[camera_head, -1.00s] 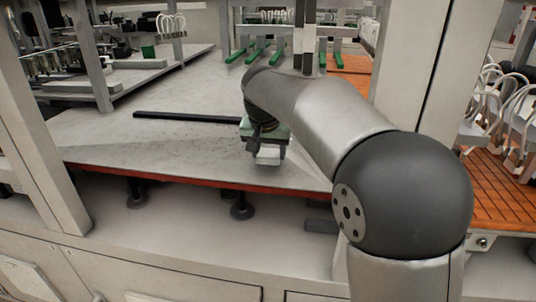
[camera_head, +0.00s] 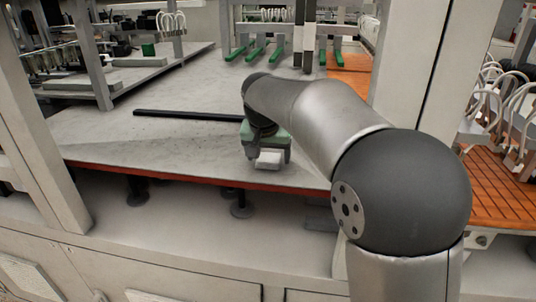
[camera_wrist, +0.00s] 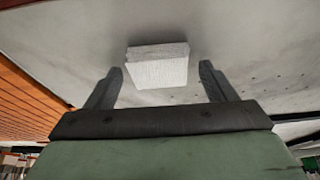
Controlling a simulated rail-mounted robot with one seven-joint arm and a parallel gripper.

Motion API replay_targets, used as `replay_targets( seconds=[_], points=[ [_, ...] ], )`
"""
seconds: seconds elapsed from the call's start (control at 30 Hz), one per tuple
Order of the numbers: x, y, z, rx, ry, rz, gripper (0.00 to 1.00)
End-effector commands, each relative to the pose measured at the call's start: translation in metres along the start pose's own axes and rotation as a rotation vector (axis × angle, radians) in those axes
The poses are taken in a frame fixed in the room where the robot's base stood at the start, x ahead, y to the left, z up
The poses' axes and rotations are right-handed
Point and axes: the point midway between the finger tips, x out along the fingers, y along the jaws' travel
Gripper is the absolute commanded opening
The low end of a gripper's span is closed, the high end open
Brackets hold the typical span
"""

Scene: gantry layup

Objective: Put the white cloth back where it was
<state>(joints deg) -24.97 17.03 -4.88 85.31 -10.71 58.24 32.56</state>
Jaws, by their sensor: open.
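The white cloth (camera_wrist: 158,66) looks like a small, thick folded pad in the wrist view. It lies on the grey tabletop (camera_wrist: 230,40) just beyond my fingertips, roughly centred between them. My gripper (camera_wrist: 163,80) is open, with one dark finger on each side and a visible gap to the cloth. In the head view my gripper (camera_head: 268,155) is low over the near part of the table, close to its front edge. A pale block (camera_head: 268,160) shows there at the gripper; it appears to be the cloth, but my gripper and arm crowd this spot.
A long black bar (camera_head: 188,115) lies on the table left of my gripper. Green-footed racks (camera_head: 262,50) stand at the back, and a metal frame post (camera_head: 92,60) stands at the left. An orange slatted surface (camera_head: 500,190) is at the right. The table's middle is mostly clear.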

Motion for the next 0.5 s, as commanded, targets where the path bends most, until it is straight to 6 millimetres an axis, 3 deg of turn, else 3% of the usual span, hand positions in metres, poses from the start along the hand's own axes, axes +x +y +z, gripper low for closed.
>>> replay_targets(
  seconds=[0.5],
  points=[
    [-0.098,-0.001,-0.001,0.000,0.004,-0.003,0.77]
  ],
)
